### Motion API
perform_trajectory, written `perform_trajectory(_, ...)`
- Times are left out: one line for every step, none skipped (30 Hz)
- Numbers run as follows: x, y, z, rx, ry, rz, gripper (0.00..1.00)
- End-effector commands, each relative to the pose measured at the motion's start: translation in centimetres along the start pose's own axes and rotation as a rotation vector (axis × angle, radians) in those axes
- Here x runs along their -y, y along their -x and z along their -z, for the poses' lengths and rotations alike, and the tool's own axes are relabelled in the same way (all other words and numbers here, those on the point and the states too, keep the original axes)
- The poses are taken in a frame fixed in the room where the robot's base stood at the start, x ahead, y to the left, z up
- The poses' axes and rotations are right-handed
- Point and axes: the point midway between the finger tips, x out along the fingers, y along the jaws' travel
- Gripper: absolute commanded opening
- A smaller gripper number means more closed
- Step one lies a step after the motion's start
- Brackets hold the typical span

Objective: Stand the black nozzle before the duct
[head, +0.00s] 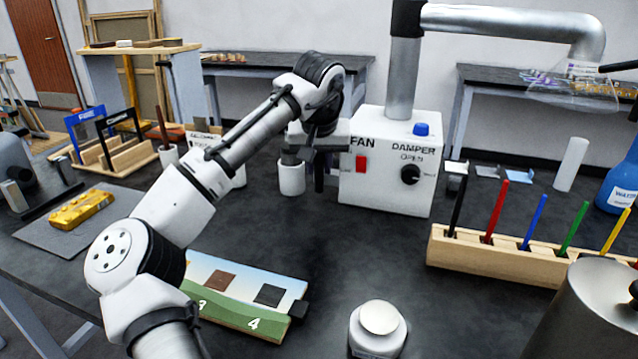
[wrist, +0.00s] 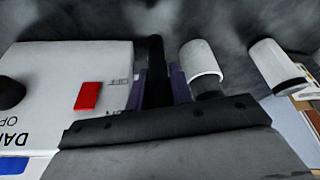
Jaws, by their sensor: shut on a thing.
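My gripper (head: 318,160) is left of the white fan box (head: 388,185), above the dark bench. In the wrist view my gripper (wrist: 158,95) is shut on a slim black upright piece that looks like the black nozzle (wrist: 155,62). Purple parts show on both sides of it. In the head view the nozzle is mostly hidden by the gripper and arm, and I cannot tell if its lower end touches the bench. The grey duct (head: 403,80) rises from the box and bends right to a clear hood (head: 572,88).
A white cup (head: 291,180) stands close left of my gripper; another cup (wrist: 275,65) is beyond it. A wooden rack (head: 500,262) of coloured sticks, a lidded jar (head: 378,335), a numbered panel (head: 240,295) and a gold block (head: 82,210) are around. The bench before the box is clear.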

Motion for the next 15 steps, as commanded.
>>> perform_trajectory(0.0, -0.3, -0.1, 0.000, 0.000, 0.000, 0.00)
perform_trajectory(0.0, -0.5, -0.2, 0.001, 0.000, 0.001, 0.00)
perform_trajectory(0.1, -0.8, -0.4, 0.001, -0.001, 0.001, 0.00)
perform_trajectory(0.1, -1.1, -0.5, 0.002, -0.001, 0.001, 0.00)
perform_trajectory(0.1, -1.5, -0.7, 0.002, 0.000, 0.001, 0.00)
perform_trajectory(0.1, -2.1, -0.9, 0.002, 0.000, 0.001, 0.00)
perform_trajectory(0.1, -2.5, -1.1, 0.003, 0.000, 0.002, 0.00)
perform_trajectory(0.1, -3.0, -1.3, 0.002, 0.000, 0.001, 0.00)
perform_trajectory(0.1, -3.5, -1.5, 0.002, 0.000, 0.001, 0.00)
perform_trajectory(0.1, -3.8, -1.6, 0.002, 0.000, 0.001, 0.00)
perform_trajectory(0.1, -4.0, -1.7, 0.002, 0.000, 0.000, 0.00)
perform_trajectory(0.0, -4.1, -1.8, 0.001, 0.000, -0.001, 0.00)
perform_trajectory(0.0, -4.1, -1.8, 0.001, 0.000, -0.001, 0.00)
perform_trajectory(0.0, -4.1, -1.7, 0.000, 0.000, -0.001, 0.00)
perform_trajectory(0.0, -4.1, -1.7, 0.000, 0.000, -0.001, 0.00)
